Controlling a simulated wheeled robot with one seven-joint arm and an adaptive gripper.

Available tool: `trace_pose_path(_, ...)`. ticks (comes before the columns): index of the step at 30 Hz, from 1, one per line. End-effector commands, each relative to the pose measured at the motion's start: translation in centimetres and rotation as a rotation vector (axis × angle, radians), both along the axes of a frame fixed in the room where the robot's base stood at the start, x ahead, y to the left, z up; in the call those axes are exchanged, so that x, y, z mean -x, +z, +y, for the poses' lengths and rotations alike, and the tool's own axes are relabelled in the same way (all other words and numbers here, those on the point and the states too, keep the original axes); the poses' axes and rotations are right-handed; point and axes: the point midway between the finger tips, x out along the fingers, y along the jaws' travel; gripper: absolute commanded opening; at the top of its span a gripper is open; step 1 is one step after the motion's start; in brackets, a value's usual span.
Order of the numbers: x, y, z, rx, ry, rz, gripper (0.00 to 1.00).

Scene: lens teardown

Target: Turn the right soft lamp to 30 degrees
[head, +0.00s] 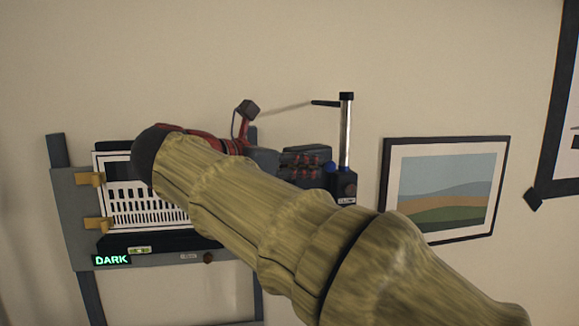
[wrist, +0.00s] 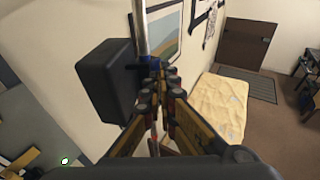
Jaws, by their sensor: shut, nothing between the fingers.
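The right soft lamp shows in the head view as a silver post (head: 346,135) with a dark cap and a short side arm, rising from a dark base. In the wrist view the post (wrist: 141,25) stands just past the fingertips, with a dark box-shaped lamp head (wrist: 105,80) left of them. A blue part (head: 330,167) is at the foot of the post. My gripper (wrist: 157,80) is shut and empty, its tips at the blue part; I cannot tell if they touch. The sleeved arm and gripper hide part of the lamp in the head view. The lamp's angle is not readable.
A framed landscape (head: 450,180) hangs right of the post. In the wrist view a yellow mat (wrist: 217,105) lies on open floor.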

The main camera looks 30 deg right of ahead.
Motion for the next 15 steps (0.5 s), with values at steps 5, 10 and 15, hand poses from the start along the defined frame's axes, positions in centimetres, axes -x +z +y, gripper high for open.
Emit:
trace_pose_path(5, -0.5, -0.4, -1.9, 0.000, -0.001, 0.000, 0.00)
trace_pose_path(10, -0.6, -0.5, -2.4, 0.000, 0.000, 0.000, 0.00)
trace_pose_path(15, -0.6, -0.5, -2.4, 0.000, 0.001, 0.000, 0.00)
